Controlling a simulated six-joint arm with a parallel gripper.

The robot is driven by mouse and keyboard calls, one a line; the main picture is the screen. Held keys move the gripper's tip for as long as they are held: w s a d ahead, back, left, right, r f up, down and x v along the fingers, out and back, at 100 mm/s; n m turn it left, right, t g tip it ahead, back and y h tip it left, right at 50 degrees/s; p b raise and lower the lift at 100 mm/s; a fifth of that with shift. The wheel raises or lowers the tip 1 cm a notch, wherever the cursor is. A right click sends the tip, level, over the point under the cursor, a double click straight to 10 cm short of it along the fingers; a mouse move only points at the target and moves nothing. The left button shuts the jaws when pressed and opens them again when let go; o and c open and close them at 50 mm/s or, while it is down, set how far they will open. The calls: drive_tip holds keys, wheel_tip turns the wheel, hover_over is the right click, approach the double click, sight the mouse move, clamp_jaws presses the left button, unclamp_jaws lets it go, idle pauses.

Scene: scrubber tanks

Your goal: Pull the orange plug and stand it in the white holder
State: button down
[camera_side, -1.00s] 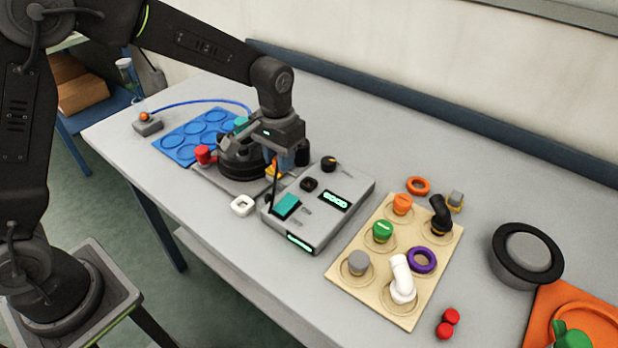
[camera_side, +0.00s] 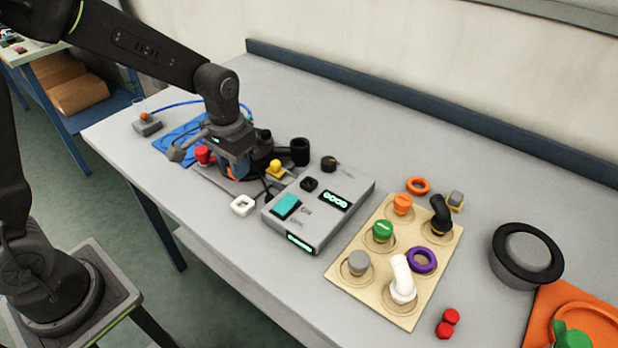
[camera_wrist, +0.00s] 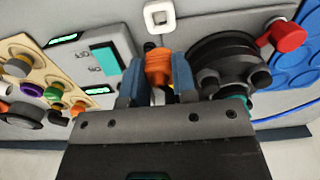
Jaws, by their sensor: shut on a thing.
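My gripper (camera_side: 238,166) is shut on the orange plug (camera_wrist: 158,68), which shows between its blue fingers in the wrist view. In the side view the orange plug (camera_side: 237,173) is partly hidden by the fingers, in front of the black round tank unit. I cannot tell exactly how high it is held. The white holder (camera_side: 243,206) is a small square block with a central opening. It lies on the table left of the grey control box, apart from the plug. It also shows at the top of the wrist view (camera_wrist: 159,16).
The grey control box (camera_side: 333,224) with a teal switch stands right of my gripper. The tank unit has a red knob (camera_side: 203,155), a yellow plug (camera_side: 276,167) and black ports. A beige board (camera_side: 343,284) holds several fittings. Bare table lies in front of the holder.

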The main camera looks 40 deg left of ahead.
drive_tip(key=shift+f, duration=0.1)
drive_tip(key=shift+f, duration=3.3)
drive_tip(key=shift+f, duration=1.05)
drive_tip(key=shift+c, duration=1.8)
unclamp_jaws()
drive_tip(key=shift+r, duration=0.15)
drive_tip(key=shift+r, duration=4.15)
